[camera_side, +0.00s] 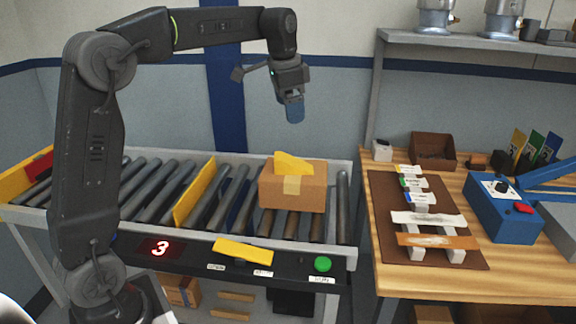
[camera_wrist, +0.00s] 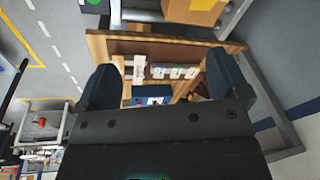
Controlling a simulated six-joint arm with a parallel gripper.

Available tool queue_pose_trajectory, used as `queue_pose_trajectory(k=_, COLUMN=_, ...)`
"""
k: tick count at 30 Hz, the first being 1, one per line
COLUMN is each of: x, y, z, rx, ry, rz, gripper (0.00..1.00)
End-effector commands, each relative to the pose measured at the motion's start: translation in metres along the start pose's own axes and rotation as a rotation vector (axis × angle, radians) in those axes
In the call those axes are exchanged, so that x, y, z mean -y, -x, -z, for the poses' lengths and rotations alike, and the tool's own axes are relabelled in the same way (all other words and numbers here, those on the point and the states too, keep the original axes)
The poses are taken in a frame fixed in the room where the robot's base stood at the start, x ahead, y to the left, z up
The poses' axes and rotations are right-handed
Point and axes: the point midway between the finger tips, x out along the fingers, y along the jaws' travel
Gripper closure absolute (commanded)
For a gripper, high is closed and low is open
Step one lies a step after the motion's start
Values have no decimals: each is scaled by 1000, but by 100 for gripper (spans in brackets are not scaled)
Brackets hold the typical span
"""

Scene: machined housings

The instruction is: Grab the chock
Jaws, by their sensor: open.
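Two yellow pieces could be the chock. One is a yellow wedge-like piece (camera_side: 293,164) on top of the cardboard box (camera_side: 293,188). The other is a flat yellow piece (camera_side: 243,252) on the conveyor's front panel. My gripper (camera_side: 293,112) hangs in the air above the box, apart from both pieces. In the wrist view my gripper (camera_wrist: 164,82) shows two blue fingers spread wide with nothing between them.
The roller conveyor (camera_side: 342,205) has upright yellow plates (camera_side: 195,190). Its panel has a red "3" display (camera_side: 158,248) and a green button (camera_side: 323,263). The wooden bench (camera_side: 510,275) at right holds a brown mat, a blue control box (camera_side: 503,212) and a brown bin (camera_side: 433,150).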

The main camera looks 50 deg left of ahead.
Motion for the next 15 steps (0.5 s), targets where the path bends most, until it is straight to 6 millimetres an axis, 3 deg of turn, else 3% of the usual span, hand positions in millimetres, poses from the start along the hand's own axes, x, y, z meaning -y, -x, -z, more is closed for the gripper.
queue_pose_trajectory(k=1, x=22, y=-13, z=9, rx=23, ry=-23, rz=-14, gripper=6)
queue_pose_trajectory(k=6, x=80, y=-52, z=23, rx=80, ry=-122, rz=-62, gripper=6)
queue_pose_trajectory(k=10, x=112, y=-82, z=23, rx=109, ry=-186, rz=-98, gripper=6)
queue_pose_trajectory(k=15, x=134, y=-106, z=19, rx=126, ry=-236, rz=-128, gripper=6)
